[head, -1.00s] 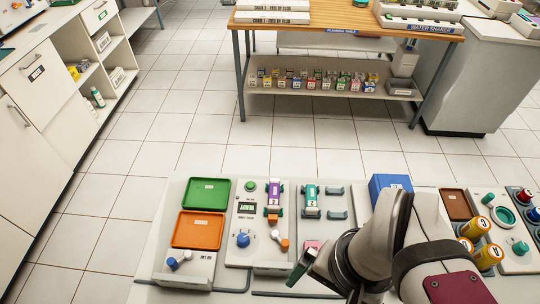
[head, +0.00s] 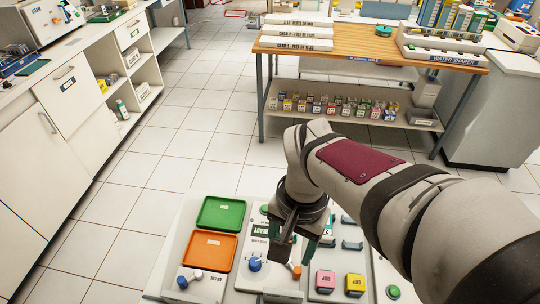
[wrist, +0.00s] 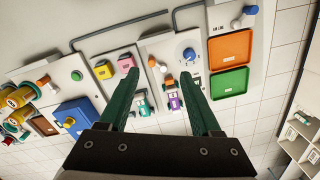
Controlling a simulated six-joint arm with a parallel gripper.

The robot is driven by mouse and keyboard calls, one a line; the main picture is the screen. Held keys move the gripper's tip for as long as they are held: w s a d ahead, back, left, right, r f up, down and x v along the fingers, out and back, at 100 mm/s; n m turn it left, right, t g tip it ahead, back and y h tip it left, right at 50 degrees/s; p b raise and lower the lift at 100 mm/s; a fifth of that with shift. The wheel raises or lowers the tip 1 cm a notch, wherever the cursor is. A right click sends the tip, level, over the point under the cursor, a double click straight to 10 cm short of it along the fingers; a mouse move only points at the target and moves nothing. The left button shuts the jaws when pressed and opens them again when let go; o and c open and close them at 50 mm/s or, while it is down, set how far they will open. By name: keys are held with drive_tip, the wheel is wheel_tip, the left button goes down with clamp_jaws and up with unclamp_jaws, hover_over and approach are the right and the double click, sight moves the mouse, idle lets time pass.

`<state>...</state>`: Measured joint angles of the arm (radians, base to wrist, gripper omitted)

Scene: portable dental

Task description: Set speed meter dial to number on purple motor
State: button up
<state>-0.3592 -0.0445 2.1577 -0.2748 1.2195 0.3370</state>
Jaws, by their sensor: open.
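The blue dial knob (head: 255,263) stands on a light panel with a small dark display (head: 262,231). The knob also shows in the wrist view (wrist: 189,54), just beyond the right fingertip. The purple motor (wrist: 173,101) lies on the same panel, between my fingers in the wrist view; my gripper hides it in the head view. Its number is not legible. My gripper (head: 293,250) is open and empty above the panel, pointing down. In the wrist view, my gripper (wrist: 160,75) has its fingers wide apart, with no visible contact with the knob.
Left of the panel are a green tray (head: 220,213), an orange tray (head: 209,252) and a small blue knob (head: 182,282). To the right are pink (head: 325,281) and yellow (head: 355,285) blocks. A teal motor (wrist: 143,103) lies beside the purple one.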

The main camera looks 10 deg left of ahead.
drive_tip(key=n, duration=0.1)
hover_over(255, 261)
wheel_tip(255, 261, down, 4)
drive_tip(key=shift+h, duration=0.3)
wheel_tip(255, 261, down, 15)
drive_tip(key=shift+f, duration=0.1)
clamp_jaws()
